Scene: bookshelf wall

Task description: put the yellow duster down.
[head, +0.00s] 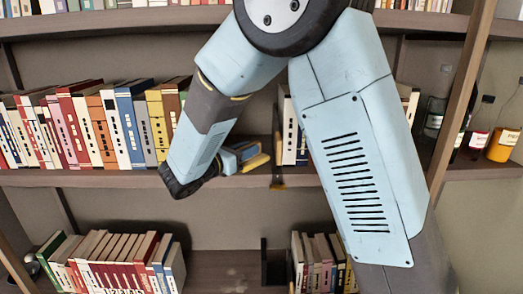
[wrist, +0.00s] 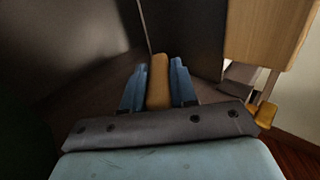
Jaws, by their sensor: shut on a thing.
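My gripper (head: 238,154) is at the middle shelf, in the gap between two groups of books. It is shut on the yellow duster (head: 256,162), which shows as a small yellow piece beyond the fingers. In the wrist view, the duster (wrist: 158,80) is a tan-yellow bar between the two blue fingers of my gripper (wrist: 158,92). The picture does not clearly show whether the duster touches the shelf board. Part of it is hidden by the fingers.
The middle shelf (head: 100,179) carries a row of books (head: 95,125) on the left. A dark upright piece (head: 277,150) stands just right of the duster, with books (head: 289,130) behind it. Bottles (head: 502,145) stand far right.

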